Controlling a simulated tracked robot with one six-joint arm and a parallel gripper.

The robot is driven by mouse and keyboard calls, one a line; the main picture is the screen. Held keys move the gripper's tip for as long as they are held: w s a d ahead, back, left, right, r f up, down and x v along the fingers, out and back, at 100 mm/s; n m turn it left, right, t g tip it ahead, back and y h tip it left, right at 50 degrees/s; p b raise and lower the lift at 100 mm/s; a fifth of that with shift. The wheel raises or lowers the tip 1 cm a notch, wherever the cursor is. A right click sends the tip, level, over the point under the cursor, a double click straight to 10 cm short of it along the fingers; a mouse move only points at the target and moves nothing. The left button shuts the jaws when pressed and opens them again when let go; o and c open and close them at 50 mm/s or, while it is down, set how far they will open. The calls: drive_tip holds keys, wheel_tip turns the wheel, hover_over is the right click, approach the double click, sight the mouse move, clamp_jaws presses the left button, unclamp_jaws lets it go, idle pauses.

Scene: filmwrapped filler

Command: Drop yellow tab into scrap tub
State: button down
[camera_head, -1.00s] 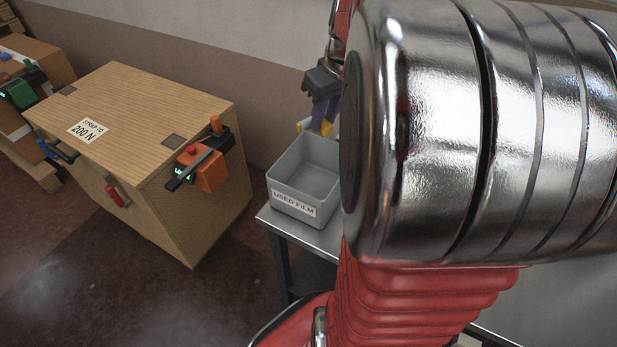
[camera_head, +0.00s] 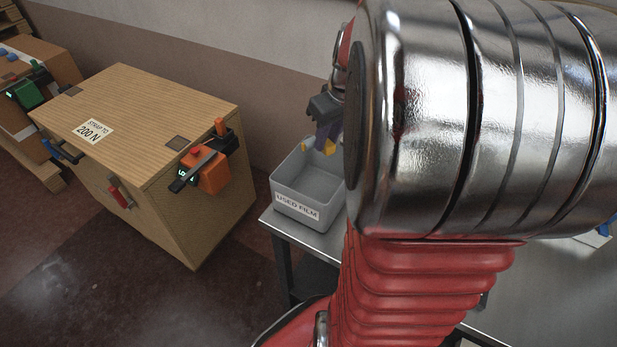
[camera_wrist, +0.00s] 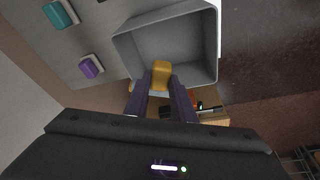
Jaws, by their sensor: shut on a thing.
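The yellow tab (camera_wrist: 161,72) is between the purple fingers of my gripper (camera_wrist: 162,82), which are shut on it. In the head view the tab (camera_head: 329,146) shows at the tips of my gripper (camera_head: 327,138), partly hidden by the finger. The scrap tub (camera_head: 297,208) is a grey open box labelled "USED FILM" on a metal table. The tab is over the tub's back part in the head view. In the wrist view the tub (camera_wrist: 125,52) lies behind the tab and its floor looks bare. My arm hides the tub's right side in the head view.
A teal block (camera_wrist: 61,14) and a purple block (camera_wrist: 91,67) lie on the grey surface beside the tub. A wooden crate (camera_head: 150,120) with an orange strapping tool (camera_head: 207,172) stands left of the metal table (camera_head: 318,241), with a gap of floor between.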

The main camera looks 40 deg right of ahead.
drive_tip(key=shift+f, duration=0.55)
drive_tip(key=c, duration=1.4)
unclamp_jaws()
drive_tip(key=shift+c, duration=0.2)
drive_tip(key=shift+r, duration=0.1)
drive_tip(key=v, duration=1.3)
drive_tip(key=shift+s+r, duration=0.15)
drive_tip(key=shift+r, duration=0.1)
